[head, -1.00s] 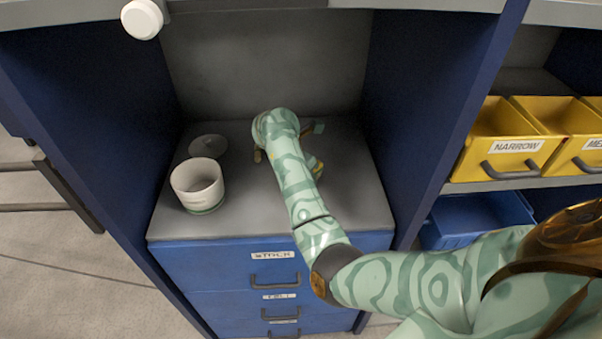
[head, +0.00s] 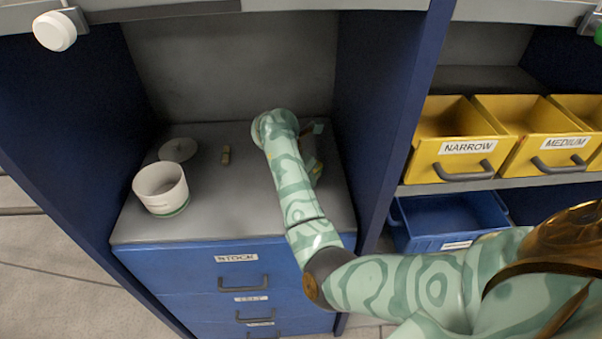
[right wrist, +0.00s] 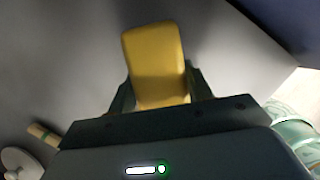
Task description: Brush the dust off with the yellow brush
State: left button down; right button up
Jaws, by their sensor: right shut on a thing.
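My right gripper (right wrist: 158,92) is shut on a yellow block-like thing, which I take to be the yellow brush (right wrist: 155,55); it sticks out beyond the fingers. Its bristles cannot be made out. In the head view my right arm reaches over the right part of the grey cabinet top (head: 215,220). The arm hides most of the right gripper (head: 314,150) there and the brush. Whether the brush touches a surface cannot be told. I cannot make out any dust. My left gripper is not in view.
A white pot (head: 160,188) stands at the left of the cabinet top, with a grey disc (head: 178,149) behind it. A small tan piece (head: 226,154) lies mid-top. Blue walls (head: 390,100) flank the bay. Yellow bins (head: 465,150) and a blue bin (head: 445,222) are at right.

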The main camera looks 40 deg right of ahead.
notch_tip(320, 180, up, 3)
jog(key=shift+w+a+f+p, duration=0.1)
jog(key=shift+f+p, duration=0.1)
jog(key=shift+p, duration=0.1)
jog(key=shift+p+v, duration=0.55)
jog(key=shift+v, duration=0.2)
jog(key=shift+d+r+p, duration=0.2)
jog(key=shift+r+p, duration=0.3)
jog(key=shift+r, duration=0.25)
notch_tip(320, 180, up, 2)
jog(key=shift+w+p, duration=0.1)
jog(key=shift+p, duration=0.65)
jog(key=shift+r, duration=0.2)
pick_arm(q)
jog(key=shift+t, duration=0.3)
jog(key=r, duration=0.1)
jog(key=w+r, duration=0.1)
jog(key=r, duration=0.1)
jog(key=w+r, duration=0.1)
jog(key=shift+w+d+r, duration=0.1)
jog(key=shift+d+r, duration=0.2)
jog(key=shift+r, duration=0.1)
